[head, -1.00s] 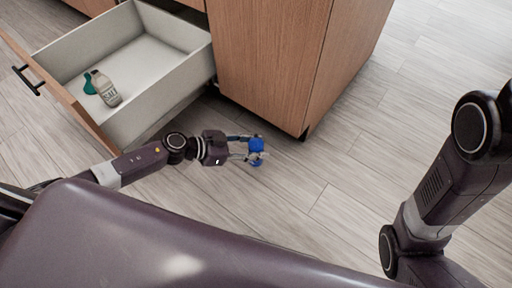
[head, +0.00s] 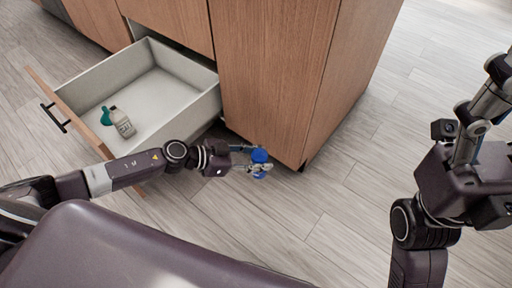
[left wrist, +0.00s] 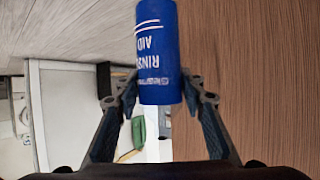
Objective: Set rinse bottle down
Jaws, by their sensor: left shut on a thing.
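The rinse bottle is a blue bottle (head: 260,156) with white "RINSE AID" lettering. My left gripper (head: 252,160) is shut on it and holds it in the air beside the wooden cabinet's lower front corner. In the left wrist view the bottle (left wrist: 160,50) sits between the two fingers (left wrist: 158,92), with its lettering upside down in the picture. My right arm is at the right of the head view; its fingertips cannot be made out there.
An open white drawer (head: 165,88) at the left holds a pale labelled bottle (head: 122,122) and a green item (head: 106,116). The wooden cabinet (head: 265,75) stands right of it. The wood-look floor (head: 330,230) in front and to the right is clear.

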